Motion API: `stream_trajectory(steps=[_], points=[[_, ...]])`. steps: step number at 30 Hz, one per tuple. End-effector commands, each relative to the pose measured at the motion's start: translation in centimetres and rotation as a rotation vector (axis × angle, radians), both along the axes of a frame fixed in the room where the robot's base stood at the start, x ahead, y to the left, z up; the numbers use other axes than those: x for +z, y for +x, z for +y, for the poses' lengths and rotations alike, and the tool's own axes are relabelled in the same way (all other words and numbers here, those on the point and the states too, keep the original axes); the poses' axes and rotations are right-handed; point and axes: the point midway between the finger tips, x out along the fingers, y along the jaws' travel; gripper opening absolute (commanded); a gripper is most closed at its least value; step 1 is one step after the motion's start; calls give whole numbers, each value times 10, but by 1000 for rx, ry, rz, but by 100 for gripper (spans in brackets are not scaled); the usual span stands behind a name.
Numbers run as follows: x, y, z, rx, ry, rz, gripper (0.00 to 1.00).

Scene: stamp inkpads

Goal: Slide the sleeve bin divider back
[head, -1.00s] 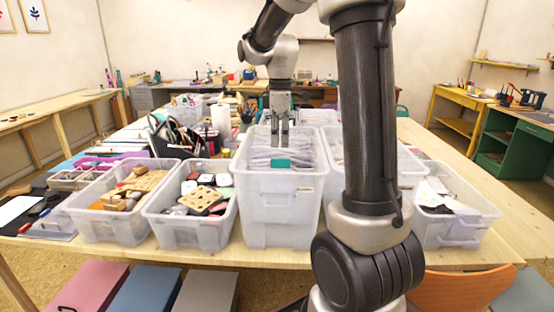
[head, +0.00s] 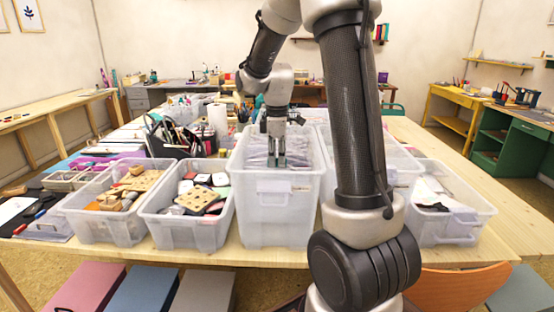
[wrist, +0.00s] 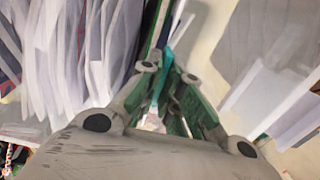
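The sleeve bin (head: 276,218) is a tall clear tub at the table's front, filled with pale sleeves (head: 258,157). My gripper (head: 277,158) points down into it. A teal divider tab shows at the fingertips in the head view, mostly covered by them. In the wrist view the teal divider (wrist: 178,40) stands between sleeves on the left and free space on the right. My fingers (wrist: 170,80) with green pads lie close together and appear shut on the divider; the exact contact is hidden.
Lower clear bins stand on both sides: one with stamps and inkpads (head: 150,232) and one with wooden blocks (head: 85,225) at left, another (head: 448,232) at right. The tall bin's walls rise around my gripper. In the wrist view, pale sheets (wrist: 275,100) lie at right.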

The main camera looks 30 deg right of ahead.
Motion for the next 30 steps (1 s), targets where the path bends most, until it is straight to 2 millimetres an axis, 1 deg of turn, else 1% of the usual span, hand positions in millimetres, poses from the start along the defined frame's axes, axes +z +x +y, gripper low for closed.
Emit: stream_trajectory(steps=[8,11,15,18,21,28,30], points=[[1,-2,2,1,-1,-1,0],[1,-14,10,2,-1,-1,0],[1,-39,26,2,-1,0,0],[1,-50,34,1,-1,0,0],[0,-54,36,0,-1,0,0],[0,-54,36,-1,-1,1,0],[0,-54,36,-1,-1,0,16]])
